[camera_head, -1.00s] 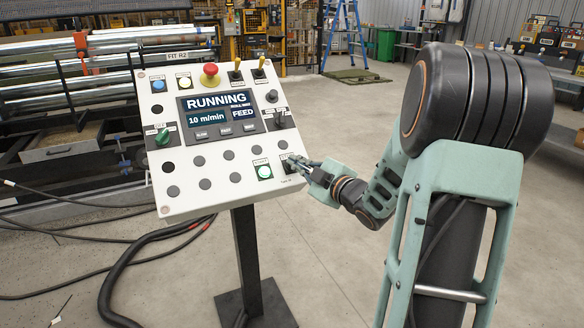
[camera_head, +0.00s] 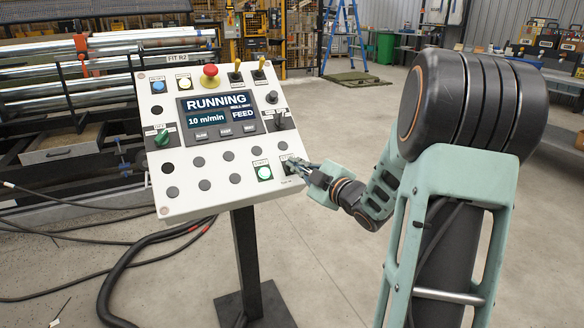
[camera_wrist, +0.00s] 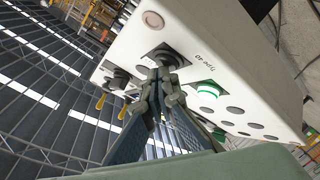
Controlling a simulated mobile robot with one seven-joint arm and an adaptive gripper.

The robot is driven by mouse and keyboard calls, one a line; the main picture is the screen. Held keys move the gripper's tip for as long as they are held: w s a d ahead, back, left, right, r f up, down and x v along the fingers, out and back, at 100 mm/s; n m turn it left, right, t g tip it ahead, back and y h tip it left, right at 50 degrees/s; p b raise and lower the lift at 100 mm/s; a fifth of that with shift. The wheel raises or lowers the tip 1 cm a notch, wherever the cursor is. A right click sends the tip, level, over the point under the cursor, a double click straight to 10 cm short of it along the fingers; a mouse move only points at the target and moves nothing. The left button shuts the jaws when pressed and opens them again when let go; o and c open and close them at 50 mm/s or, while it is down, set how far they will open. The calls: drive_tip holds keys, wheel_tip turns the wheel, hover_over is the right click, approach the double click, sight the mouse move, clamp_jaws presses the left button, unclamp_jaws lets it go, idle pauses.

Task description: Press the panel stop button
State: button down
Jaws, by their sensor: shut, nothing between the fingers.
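The tilted control panel (camera_head: 215,165) stands on a dark post, and its display (camera_head: 216,110) reads "RUNNING" and "10 m/min". A green lit button (camera_head: 264,173) is near the lower right of the panel, also visible in the wrist view (camera_wrist: 208,91). Beside it, at the lower right corner, a dark button (camera_wrist: 165,54) with a label is partly hidden by my fingers; its label is not readable. My gripper (camera_head: 294,165) is shut and empty. Its fingertips are at this dark button in the wrist view (camera_wrist: 161,80); I cannot tell if they touch it.
A red mushroom button (camera_head: 210,74), two yellow-tipped toggles and dark knobs line the panel top and sides. Metal rollers (camera_head: 70,80) stand behind at left. Cables (camera_head: 125,270) lie on the floor left of the post. The floor behind my arm is open.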

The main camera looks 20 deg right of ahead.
idle(0.6)
drive_tip(key=shift+s+r+p, duration=0.35)
drive_tip(key=shift+s+r, duration=0.1)
drive_tip(key=shift+r, duration=0.05)
drive_tip(key=shift+r, duration=0.1)
drive_tip(key=s+r+p, duration=0.3)
drive_tip(key=shift+s+r, duration=0.1)
drive_tip(key=shift+r, duration=0.25)
idle(0.7)
